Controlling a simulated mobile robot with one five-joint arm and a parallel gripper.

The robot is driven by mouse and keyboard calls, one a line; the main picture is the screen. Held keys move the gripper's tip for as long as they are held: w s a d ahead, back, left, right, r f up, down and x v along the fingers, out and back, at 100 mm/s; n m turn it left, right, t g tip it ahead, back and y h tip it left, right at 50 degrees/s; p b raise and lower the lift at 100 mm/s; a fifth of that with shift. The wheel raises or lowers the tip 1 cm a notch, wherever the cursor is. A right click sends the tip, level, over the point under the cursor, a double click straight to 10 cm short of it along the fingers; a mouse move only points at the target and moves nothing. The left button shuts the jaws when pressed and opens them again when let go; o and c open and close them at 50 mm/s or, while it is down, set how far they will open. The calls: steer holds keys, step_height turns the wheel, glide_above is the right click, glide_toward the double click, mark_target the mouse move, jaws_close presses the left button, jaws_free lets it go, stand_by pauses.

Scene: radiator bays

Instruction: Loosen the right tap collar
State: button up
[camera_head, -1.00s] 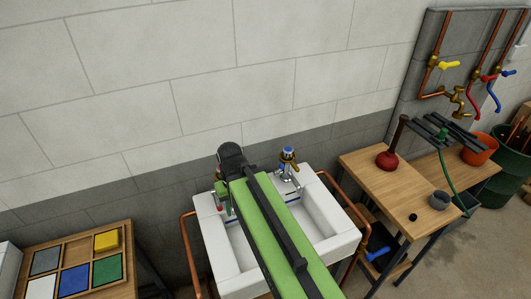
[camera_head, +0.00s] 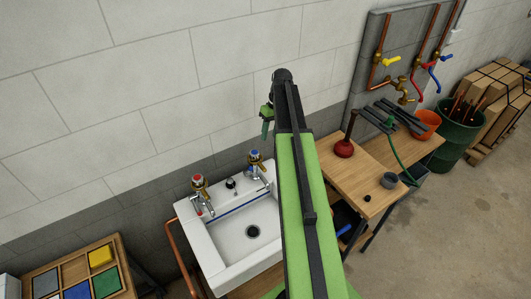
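Two taps stand at the back of a white sink (camera_head: 192,238). The right tap (camera_head: 258,174) has a blue top and a brass-coloured collar (camera_head: 254,163) around its upper body. The left tap (camera_head: 202,199) has a red top and a similar brass collar (camera_head: 199,186). My gripper (camera_head: 266,127) is at the far end of my green arm, above and slightly right of the right tap in the picture, and looks apart from it. Only one green finger shows clearly; the rest is hidden behind my arm's dark end, so its opening cannot be told.
A copper pipe (camera_head: 178,256) runs by the sink's left side. A wooden bench (camera_head: 345,181) at the right bears a red plunger (camera_head: 344,149) and a grey cup (camera_head: 389,180). A tray of coloured squares (camera_head: 73,272) lies at lower left. My arm covers the sink's right side.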

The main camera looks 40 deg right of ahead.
mark_target(263, 166)
steer(key=a+f+b, duration=0.1)
steer(key=f+b, duration=0.4)
steer(key=b, duration=0.1)
steer(key=a+f+b, duration=0.1)
steer(key=f+b, duration=0.4)
steer(key=f, duration=0.1)
steer(key=a+f+b, duration=0.1)
steer(key=f+b, duration=0.5)
steer(key=shift+a+f+b, duration=0.1)
steer(key=shift+f+b, duration=0.15)
steer(key=shift+b, duration=0.05)
steer(key=shift+r, duration=0.15)
steer(key=shift+c, duration=0.2)
jaws_close()
